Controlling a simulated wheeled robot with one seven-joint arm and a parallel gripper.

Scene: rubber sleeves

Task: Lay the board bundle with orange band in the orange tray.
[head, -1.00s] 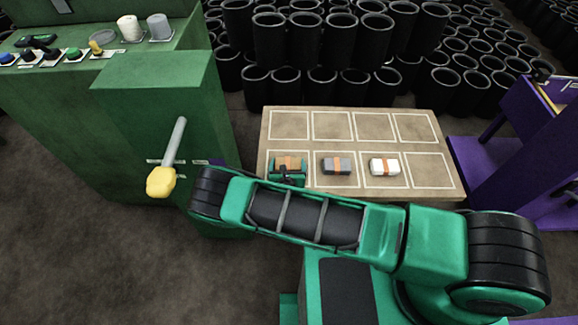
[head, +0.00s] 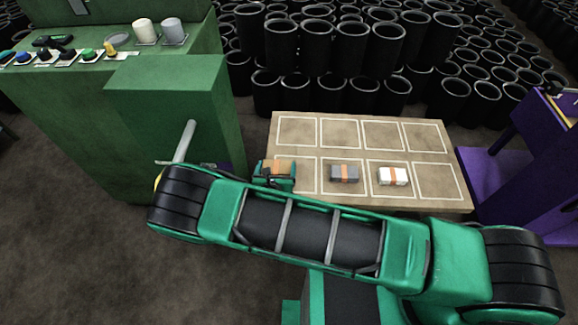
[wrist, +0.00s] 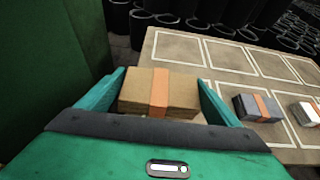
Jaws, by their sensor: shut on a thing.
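The tan board bundle with an orange band (wrist: 181,96) is between the two green fingers of my gripper (wrist: 158,98), which is shut on it. In the head view the bundle (head: 283,168) and my gripper (head: 275,175) show at the left end of the low table, over or near the front left outlined cell. My forearm covers part of the gripper there. The bundle appears held above the table, but the height is hard to tell. I see no orange tray in either view.
A grey bundle (head: 344,173) and a white bundle (head: 393,177), both with orange bands, lie in front-row cells of the table (head: 361,155). A green machine (head: 180,90) stands to the left. A purple structure (head: 548,150) is at right. Stacked black tubes (head: 318,45) fill the back.

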